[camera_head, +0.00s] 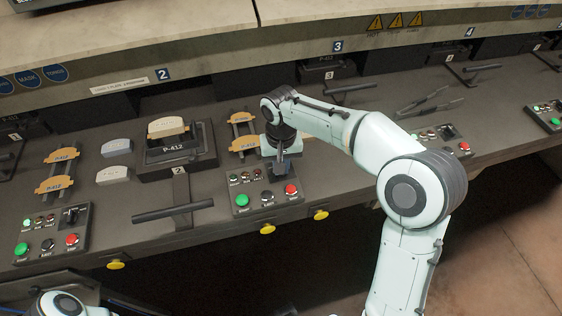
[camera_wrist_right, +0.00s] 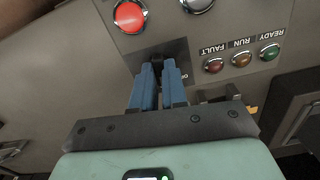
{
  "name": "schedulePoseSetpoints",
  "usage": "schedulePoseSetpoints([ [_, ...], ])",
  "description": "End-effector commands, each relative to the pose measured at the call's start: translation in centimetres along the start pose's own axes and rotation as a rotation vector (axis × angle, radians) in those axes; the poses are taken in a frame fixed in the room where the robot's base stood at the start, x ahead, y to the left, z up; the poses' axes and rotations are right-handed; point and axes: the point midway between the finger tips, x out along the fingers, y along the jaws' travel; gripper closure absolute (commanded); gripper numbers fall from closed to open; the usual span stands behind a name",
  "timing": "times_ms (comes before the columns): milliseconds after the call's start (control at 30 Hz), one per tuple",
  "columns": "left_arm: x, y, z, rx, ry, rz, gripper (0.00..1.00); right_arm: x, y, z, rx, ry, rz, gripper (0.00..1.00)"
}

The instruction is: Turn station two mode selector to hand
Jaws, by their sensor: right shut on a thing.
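The station two control box (camera_head: 241,204) stands right of the T-handled lever marked 2. It carries a green button, a black button, a red button and small lamps. My right gripper (camera_head: 281,172) reaches down over the box's upper right part. In the right wrist view its blue fingers (camera_wrist_right: 158,72) are shut on the black mode selector (camera_wrist_right: 168,47), which shows only in part between and behind the fingertips. The selector's label is mostly covered, so I cannot read its setting. My left gripper is not in view.
The red button (camera_wrist_right: 130,16) and the lamps (camera_wrist_right: 240,59) sit close to the fingers. The T-handled lever (camera_head: 172,211) and the P-412 fixture (camera_head: 180,155) stand to the left. Yellow knobs (camera_head: 267,229) line the bench's front edge. Another control box (camera_head: 50,232) is at far left.

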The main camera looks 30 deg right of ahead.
Motion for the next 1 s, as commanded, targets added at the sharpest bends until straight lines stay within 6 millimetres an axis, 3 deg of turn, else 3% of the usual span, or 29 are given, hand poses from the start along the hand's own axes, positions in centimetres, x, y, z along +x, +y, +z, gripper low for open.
schedulePoseSetpoints([
  [300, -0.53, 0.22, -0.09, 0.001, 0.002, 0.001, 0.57, -0.08, 0.0, -0.01, -0.102, 0.0, 0.0, 1.0],
  [767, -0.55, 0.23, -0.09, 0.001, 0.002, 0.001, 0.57, -0.05, 0.0, -0.01, -0.114, 0.001, -0.001, 1.0],
  [800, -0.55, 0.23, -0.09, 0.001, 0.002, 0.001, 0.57, -0.05, 0.0, -0.02, -0.114, 0.001, -0.001, 0.78],
  [867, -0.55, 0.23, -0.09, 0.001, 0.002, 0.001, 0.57, -0.05, 0.0, -0.02, -0.114, 0.001, -0.001, 0.62],
  [1000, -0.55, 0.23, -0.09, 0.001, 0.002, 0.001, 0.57, -0.04, 0.0, -0.01, -0.114, 0.001, 0.0, 0.62],
])
